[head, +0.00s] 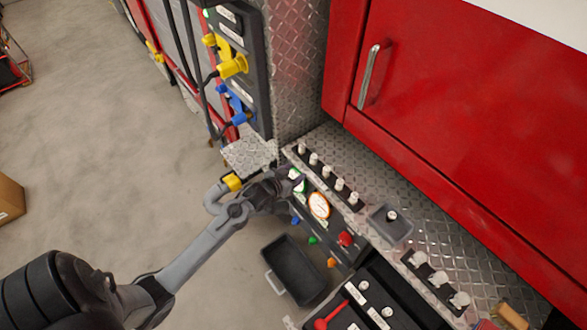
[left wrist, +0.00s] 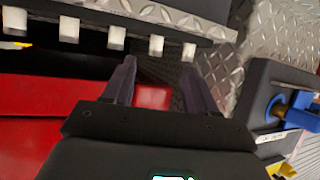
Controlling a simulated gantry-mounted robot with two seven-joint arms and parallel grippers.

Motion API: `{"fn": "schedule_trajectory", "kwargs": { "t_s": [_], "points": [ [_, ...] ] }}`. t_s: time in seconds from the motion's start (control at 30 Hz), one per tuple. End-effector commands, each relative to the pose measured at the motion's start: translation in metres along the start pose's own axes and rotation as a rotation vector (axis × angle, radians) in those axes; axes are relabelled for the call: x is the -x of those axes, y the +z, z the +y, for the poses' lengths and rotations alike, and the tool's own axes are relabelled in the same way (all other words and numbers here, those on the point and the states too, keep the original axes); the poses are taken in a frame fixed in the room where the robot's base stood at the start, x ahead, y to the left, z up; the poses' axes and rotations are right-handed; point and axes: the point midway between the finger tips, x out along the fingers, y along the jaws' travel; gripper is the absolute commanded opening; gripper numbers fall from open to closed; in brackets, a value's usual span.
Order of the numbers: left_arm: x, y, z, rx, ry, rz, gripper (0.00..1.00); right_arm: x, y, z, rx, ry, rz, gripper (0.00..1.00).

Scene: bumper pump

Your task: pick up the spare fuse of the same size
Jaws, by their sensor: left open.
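A black strip with a row of several pale, fuse-like pegs (head: 325,171) runs along the diamond-plate ledge. The same row (left wrist: 116,37) crosses the top of the left wrist view. I cannot tell which peg, if any, is the spare of the same size. My left gripper (head: 290,183) is open at the far left end of this row. In the left wrist view its fingers (left wrist: 160,70) point toward the strip, and one peg (left wrist: 156,45) appears between the tips. Nothing shows held. My right gripper is not in view.
A small grey tray (head: 381,229) with a pale-topped piece stands right of the row. Another strip holds white round pieces (head: 438,278). Below the ledge are a gauge (head: 319,205), a red knob (head: 346,239) and a dark bin (head: 280,259). A red cabinet (head: 460,125) rises behind.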

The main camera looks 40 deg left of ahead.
Motion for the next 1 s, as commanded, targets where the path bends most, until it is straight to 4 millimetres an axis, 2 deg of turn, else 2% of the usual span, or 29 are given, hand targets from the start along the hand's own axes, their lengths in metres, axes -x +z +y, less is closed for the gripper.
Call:
{"fn": "schedule_trajectory", "kwargs": {
  "t_s": [0.03,0.17,0.5,0.83,1.0],
  "points": [
    [-0.008,-0.003,-0.001,0.0,-0.001,0.021,0.57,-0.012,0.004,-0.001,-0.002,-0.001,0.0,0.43],
    [-0.018,-0.015,0.0,0.001,-0.001,0.047,0.57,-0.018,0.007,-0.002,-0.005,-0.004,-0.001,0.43],
    [-0.059,-0.022,0.001,0.002,-0.001,0.052,0.57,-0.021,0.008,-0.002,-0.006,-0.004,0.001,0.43],
    [-0.077,-0.024,0.001,0.001,-0.001,0.052,0.57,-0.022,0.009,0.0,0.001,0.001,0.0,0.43],
    [-0.096,-0.027,0.001,0.002,-0.001,0.052,0.57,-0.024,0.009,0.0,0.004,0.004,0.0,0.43]
  ]
}}
